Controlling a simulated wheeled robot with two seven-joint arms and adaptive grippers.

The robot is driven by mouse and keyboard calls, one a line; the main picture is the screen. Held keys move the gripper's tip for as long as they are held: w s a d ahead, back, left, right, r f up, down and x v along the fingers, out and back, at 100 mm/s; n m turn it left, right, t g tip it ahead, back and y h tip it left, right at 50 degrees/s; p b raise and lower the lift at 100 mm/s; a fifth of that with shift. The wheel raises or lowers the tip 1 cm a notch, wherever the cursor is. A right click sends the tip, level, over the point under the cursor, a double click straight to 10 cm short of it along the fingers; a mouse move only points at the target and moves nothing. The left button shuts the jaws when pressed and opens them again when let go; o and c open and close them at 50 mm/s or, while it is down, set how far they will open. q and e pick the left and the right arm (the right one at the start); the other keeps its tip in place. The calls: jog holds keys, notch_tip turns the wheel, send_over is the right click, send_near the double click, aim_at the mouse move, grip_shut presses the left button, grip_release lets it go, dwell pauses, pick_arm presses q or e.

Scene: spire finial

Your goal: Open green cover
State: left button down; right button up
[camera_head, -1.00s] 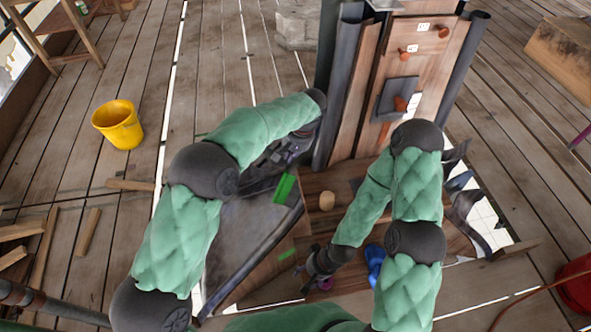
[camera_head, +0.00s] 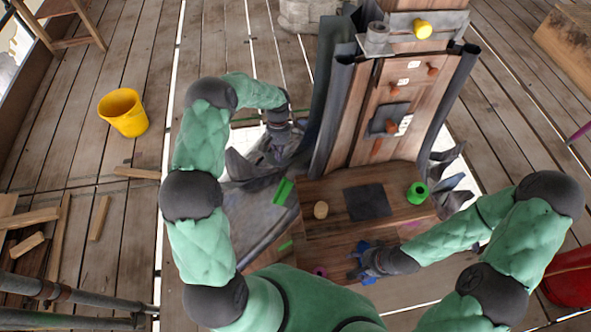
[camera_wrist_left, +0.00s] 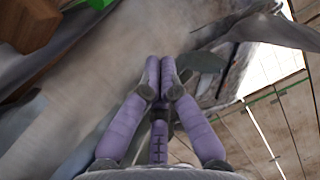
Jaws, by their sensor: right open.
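A flat bright green piece (camera_head: 283,190) lies at the left edge of the wooden bench, beside a grey sheet. A green round piece with a dark centre (camera_head: 417,193) sits at the bench's right end. I cannot tell which is the green cover. A green corner (camera_wrist_left: 99,3) shows at the top of the left wrist view. My left gripper (camera_head: 276,150) is beyond the flat green piece, apart from it; its purple fingers (camera_wrist_left: 160,68) are together with nothing visible between them. My right gripper (camera_head: 358,266) is open at the bench's front, close to a blue object (camera_head: 367,249).
The wooden bench (camera_head: 335,225) carries a dark square plate (camera_head: 367,202) and a tan knob (camera_head: 321,209). A tall panel (camera_head: 390,120) with orange pegs stands behind. Torn grey sheets flank it. A yellow bucket (camera_head: 124,112) stands on the floor at left.

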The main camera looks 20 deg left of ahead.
aim_at(286, 195)
pick_arm(q)
jog(key=s+d+f+b, duration=0.2)
jog(key=s+f, duration=0.4)
jog(key=f, duration=0.2)
jog(key=shift+f, duration=0.4)
pick_arm(e)
jog(key=shift+f, duration=1.1)
pick_arm(q)
jog(key=shift+s, duration=0.1)
jog(key=shift+s+r+n, duration=0.15)
jog(key=shift+s+n, duration=0.15)
pick_arm(e)
jog(key=shift+a+f, duration=0.1)
jog(key=shift+a, duration=0.15)
